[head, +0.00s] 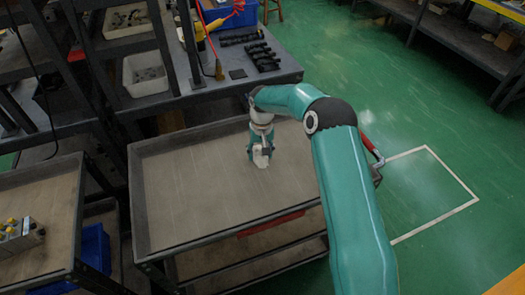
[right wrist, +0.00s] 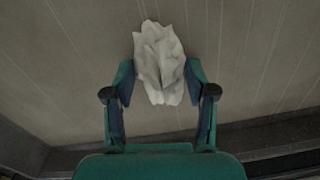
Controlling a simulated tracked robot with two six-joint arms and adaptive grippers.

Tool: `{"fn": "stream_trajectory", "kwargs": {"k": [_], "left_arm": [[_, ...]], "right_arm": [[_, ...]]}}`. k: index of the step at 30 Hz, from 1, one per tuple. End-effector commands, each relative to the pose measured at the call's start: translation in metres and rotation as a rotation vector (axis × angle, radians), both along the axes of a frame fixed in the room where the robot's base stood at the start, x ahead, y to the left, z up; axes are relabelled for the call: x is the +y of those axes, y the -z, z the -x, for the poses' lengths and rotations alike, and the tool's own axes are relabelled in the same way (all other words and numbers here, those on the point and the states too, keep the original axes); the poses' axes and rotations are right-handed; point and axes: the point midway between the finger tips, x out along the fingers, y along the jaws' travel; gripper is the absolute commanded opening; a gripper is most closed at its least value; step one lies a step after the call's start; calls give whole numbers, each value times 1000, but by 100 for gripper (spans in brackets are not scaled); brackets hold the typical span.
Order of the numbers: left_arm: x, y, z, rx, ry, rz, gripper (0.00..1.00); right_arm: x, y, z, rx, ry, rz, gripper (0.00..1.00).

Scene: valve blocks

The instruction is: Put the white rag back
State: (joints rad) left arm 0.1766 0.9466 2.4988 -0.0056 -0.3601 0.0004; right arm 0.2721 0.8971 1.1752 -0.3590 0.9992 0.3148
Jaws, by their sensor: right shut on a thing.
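The white rag (right wrist: 160,62) is a crumpled bundle between the fingers of my right gripper (right wrist: 160,85) in the right wrist view. Both fingers press on its sides. In the head view the right gripper (head: 260,153) points down over the cart's tray, with a small part of the rag (head: 261,160) showing at its tips. The tray (head: 190,205) is grey with a raised rim and otherwise looks empty. I cannot tell whether the rag touches the tray surface. My left gripper is not in view.
A dark workbench (head: 283,68) with several black parts (head: 262,55) and a yellow-handled tool stands behind the tray. Another cart (head: 45,205) holding a valve block (head: 20,236) is at the left. Green floor at the right is open.

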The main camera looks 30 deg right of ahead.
Motion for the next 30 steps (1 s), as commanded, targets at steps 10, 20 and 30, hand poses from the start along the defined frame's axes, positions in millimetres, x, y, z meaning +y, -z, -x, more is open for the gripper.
{"fn": "stream_trajectory", "kwargs": {"k": [10, 20, 30], "left_arm": [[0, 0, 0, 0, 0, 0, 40], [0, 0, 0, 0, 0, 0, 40], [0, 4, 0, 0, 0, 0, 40]], "right_arm": [[-1, 1, 0, 0, 0, 0, 81], [-1, 0, 0, -1, 1, 0, 82], [-3, -38, 0, -5, 1, 2, 82]]}}
